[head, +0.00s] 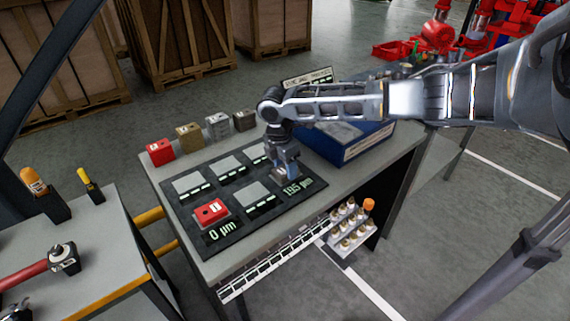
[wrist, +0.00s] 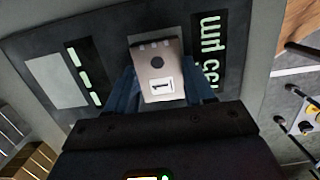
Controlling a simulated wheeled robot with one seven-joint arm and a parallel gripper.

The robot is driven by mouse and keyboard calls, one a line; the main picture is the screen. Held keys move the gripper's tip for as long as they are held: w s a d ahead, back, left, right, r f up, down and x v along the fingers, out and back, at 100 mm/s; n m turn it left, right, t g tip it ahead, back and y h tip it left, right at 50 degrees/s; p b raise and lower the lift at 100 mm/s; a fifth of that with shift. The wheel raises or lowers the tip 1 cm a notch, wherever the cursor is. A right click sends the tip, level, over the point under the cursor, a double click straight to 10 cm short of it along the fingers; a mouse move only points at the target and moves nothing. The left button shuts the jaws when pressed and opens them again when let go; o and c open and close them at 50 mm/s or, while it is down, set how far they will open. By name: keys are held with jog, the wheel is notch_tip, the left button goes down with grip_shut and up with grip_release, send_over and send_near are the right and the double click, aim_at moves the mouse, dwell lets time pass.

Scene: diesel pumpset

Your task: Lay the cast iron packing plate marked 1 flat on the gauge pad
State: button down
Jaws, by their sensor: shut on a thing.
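My gripper (head: 285,170) is at the right part of the dark gauge board (head: 178,211), pointing down beside a green readout of about 195 µm (head: 297,187). In the wrist view its two bluish fingers (wrist: 163,88) are shut on the sides of a light grey-brown plate (wrist: 157,62) with a dark round hole and a white label reading 1. The plate is over a pale pad (wrist: 150,38), whose edge shows just beyond it; the rest of the pad is hidden. Whether the plate touches the pad cannot be told. In the head view the gripper mostly hides the plate.
A red block (head: 210,212) sits on the board by a 0 µm readout. Red (head: 160,152), brass (head: 189,139), silver (head: 219,126) and dark (head: 244,120) blocks line the bench's back. A blue box (head: 349,147) stands close right of my gripper. Other pads are bare.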

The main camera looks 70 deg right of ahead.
jog(key=shift+f, duration=0.1)
jog(key=shift+c, duration=1.6)
grip_release()
jog(key=shift+f, duration=0.1)
jog(key=r, duration=0.5)
jog(key=a+r, duration=0.1)
jog(key=r, duration=0.1)
jog(key=shift+w+r+b, duration=0.3)
jog(key=shift+r+b, duration=0.05)
jog(key=shift+r, duration=0.05)
jog(key=shift+r, duration=0.15)
notch_tip(320, 180, up, 6)
jog(key=shift+f+p, duration=0.15)
jog(key=shift+p, duration=0.2)
